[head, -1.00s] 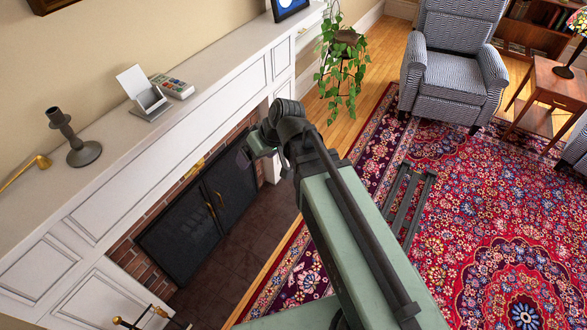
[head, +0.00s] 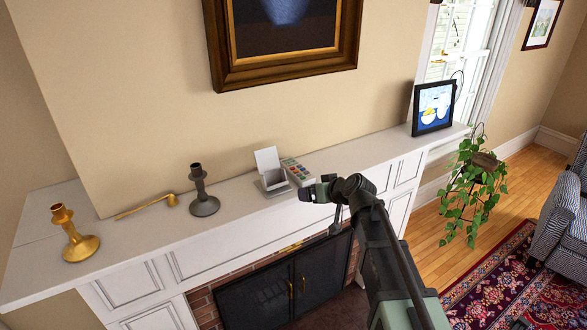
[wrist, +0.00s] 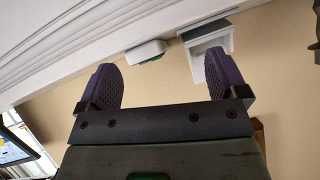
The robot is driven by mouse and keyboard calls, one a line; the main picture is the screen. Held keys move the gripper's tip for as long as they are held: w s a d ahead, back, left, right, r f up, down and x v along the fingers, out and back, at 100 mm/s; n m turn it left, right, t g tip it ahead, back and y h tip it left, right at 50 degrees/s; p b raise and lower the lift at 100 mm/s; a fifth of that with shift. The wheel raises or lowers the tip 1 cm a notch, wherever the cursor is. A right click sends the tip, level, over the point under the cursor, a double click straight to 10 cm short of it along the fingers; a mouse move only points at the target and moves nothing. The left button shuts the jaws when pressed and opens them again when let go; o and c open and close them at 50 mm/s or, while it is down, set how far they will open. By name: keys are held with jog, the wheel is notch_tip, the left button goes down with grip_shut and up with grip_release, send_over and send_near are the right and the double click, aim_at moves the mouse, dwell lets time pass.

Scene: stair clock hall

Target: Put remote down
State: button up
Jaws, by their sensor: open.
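The remote (head: 297,171), pale with several coloured buttons, lies on the white mantel shelf (head: 345,152), just right of a small white card holder (head: 272,178). In the wrist view a white rounded end with a green patch, apparently the remote (wrist: 147,51), shows beyond the fingers near the mantel edge. My gripper (head: 308,192) is at the front of the mantel, close to the remote in the picture. In the wrist view its two purple ridged fingers (wrist: 163,72) stand wide apart with nothing between them. I cannot tell the exact gap to the remote.
A dark candlestick (head: 203,192), a brass snuffer (head: 148,206) and a brass candlestick (head: 74,236) stand or lie left along the mantel. A framed picture (head: 433,108) stands at its right end. The shelf between remote and picture is clear.

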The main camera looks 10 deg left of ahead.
aim_at(301, 173)
jog(key=w+a+t, duration=0.1)
jog(key=w, duration=0.1)
jog(key=w+n+t+b, duration=0.1)
jog(key=w, duration=0.1)
jog(key=w+a+b, duration=0.1)
jog(key=w, duration=0.2)
jog(key=shift+w+a+r+t, duration=0.1)
jog(key=shift+a+r+t, duration=0.15)
jog(key=shift+a+t, duration=0.15)
jog(key=b+x, duration=0.2)
jog(key=x, duration=0.3)
jog(key=shift+w+f, duration=0.1)
jog(key=shift+w, duration=0.2)
jog(key=shift+s+d, duration=0.1)
jog(key=c, duration=1.2)
jog(key=shift+o, duration=0.2)
jog(key=shift+r, duration=0.25)
